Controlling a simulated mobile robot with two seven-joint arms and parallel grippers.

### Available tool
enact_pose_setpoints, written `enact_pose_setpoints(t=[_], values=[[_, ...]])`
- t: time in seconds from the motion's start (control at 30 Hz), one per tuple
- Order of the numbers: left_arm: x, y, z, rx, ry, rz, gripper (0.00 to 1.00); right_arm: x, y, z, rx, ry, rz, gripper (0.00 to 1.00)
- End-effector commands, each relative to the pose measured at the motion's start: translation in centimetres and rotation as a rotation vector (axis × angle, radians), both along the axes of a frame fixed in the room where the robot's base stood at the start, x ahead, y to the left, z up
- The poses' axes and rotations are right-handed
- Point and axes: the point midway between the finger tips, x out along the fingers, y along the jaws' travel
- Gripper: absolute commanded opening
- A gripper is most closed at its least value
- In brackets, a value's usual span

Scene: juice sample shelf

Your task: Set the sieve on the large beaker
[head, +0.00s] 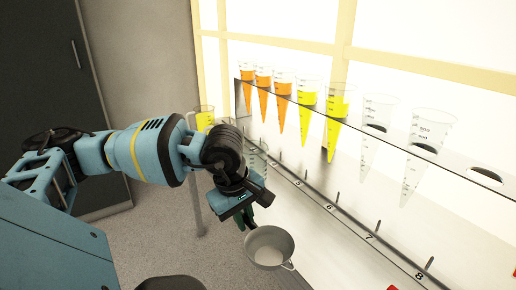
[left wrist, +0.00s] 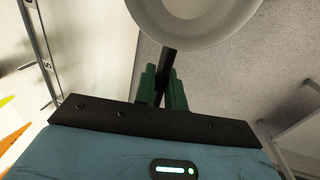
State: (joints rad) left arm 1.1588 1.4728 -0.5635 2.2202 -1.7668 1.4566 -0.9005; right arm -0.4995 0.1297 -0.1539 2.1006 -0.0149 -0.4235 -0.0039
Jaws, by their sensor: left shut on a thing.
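The sieve (head: 268,248) is a pale round bowl with a dark handle and a small lug on its rim. My left gripper (head: 248,218) is shut on the sieve's handle and holds it in the air in front of the shelf. In the left wrist view the green fingers (left wrist: 163,88) close on the dark handle, and the sieve's pale underside (left wrist: 195,22) shows beyond them. A clear graduated vessel (head: 258,160), perhaps the large beaker, stands behind my left gripper and is partly hidden by it. The sieve is apart from it. My right gripper does not show.
A clear rack (head: 385,148) holds a row of cones with orange and yellow juice and some empty ones. A numbered ledge (head: 345,212) runs below it. A beaker of yellow liquid (head: 204,120) stands behind my arm. Something red (head: 392,288) shows at the bottom edge.

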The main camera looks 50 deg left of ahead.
Motion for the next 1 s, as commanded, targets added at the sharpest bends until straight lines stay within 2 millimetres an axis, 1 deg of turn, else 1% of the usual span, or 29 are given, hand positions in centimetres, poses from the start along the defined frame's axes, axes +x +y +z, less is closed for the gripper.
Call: enact_pose_setpoints(t=[0.33, 0.47, 0.57, 0.8, 1.0], values=[[0.1, -0.1, 0.0, -0.001, -0.001, -0.009, 0.00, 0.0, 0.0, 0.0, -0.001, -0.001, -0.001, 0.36], [0.4, -1.2, -0.4, -0.004, -0.002, -0.089, 0.00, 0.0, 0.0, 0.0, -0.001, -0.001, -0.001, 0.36], [1.0, -2.8, -0.9, -0.005, -0.004, -0.225, 0.00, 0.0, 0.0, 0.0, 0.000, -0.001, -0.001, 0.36], [2.5, -8.8, -1.7, -0.007, -0.006, -0.697, 0.00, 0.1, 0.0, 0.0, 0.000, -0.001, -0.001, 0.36], [3.3, -13.7, -1.5, -0.004, -0.005, -1.078, 0.00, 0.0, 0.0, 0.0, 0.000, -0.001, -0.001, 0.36]])
